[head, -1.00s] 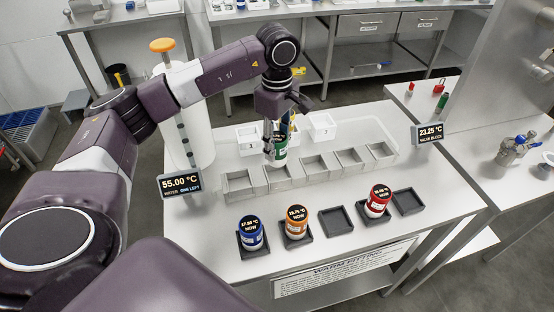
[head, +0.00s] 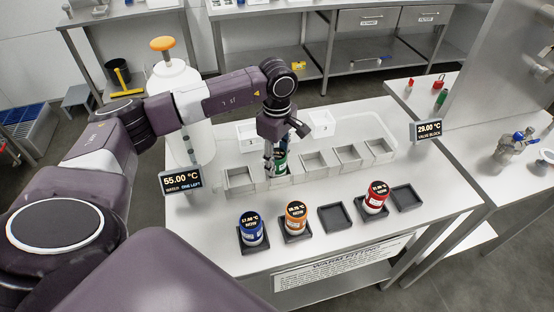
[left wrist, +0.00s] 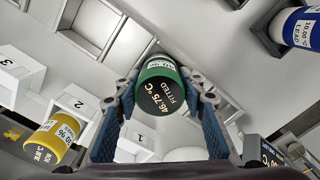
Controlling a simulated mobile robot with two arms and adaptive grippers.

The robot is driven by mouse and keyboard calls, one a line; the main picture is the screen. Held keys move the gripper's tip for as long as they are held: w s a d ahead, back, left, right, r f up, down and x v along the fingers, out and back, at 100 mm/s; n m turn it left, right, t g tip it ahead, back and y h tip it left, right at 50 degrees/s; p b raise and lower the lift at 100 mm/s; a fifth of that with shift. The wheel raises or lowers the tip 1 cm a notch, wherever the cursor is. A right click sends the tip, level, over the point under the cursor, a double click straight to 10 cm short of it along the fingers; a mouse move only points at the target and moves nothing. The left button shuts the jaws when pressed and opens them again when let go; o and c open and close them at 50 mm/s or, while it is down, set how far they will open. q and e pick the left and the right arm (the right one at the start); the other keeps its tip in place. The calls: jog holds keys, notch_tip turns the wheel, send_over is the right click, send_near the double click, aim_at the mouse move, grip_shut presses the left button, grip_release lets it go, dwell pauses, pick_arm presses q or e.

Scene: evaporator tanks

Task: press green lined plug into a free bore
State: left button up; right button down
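The green lined plug (head: 280,162) stands upright in the second square bore from the left of the valve block (head: 312,176). In the left wrist view the plug (left wrist: 160,88) has a dark top reading 46.75 °C and FITTED. My left gripper (head: 284,152) reaches down over it from above. Its blue-padded fingers (left wrist: 162,82) lie along both sides of the plug and look closed on it. The plug's lower end is hidden in the bore. The other bores seen in the head view look empty. My right gripper is not in view.
Blue (head: 251,230), orange (head: 296,217) and red (head: 375,198) plugs stand in dark trays in front; two trays are empty. A yellow plug (left wrist: 52,138) is by the numbered white boxes behind. Displays stand left (head: 181,181) and right (head: 428,130), the right reading 29.00 °C.

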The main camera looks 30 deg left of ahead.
pick_arm(q)
jog(key=o, duration=0.4)
jog(key=shift+c, duration=0.2)
jog(key=shift+r+p, duration=0.25)
jog(key=shift+p, duration=0.05)
notch_tip(320, 180, up, 10)
jog(key=b, duration=0.3)
jog(key=shift+r+b, duration=0.25)
jog(key=shift+b, duration=0.15)
jog(key=shift+r, duration=0.65)
jog(key=shift+r, duration=0.1)
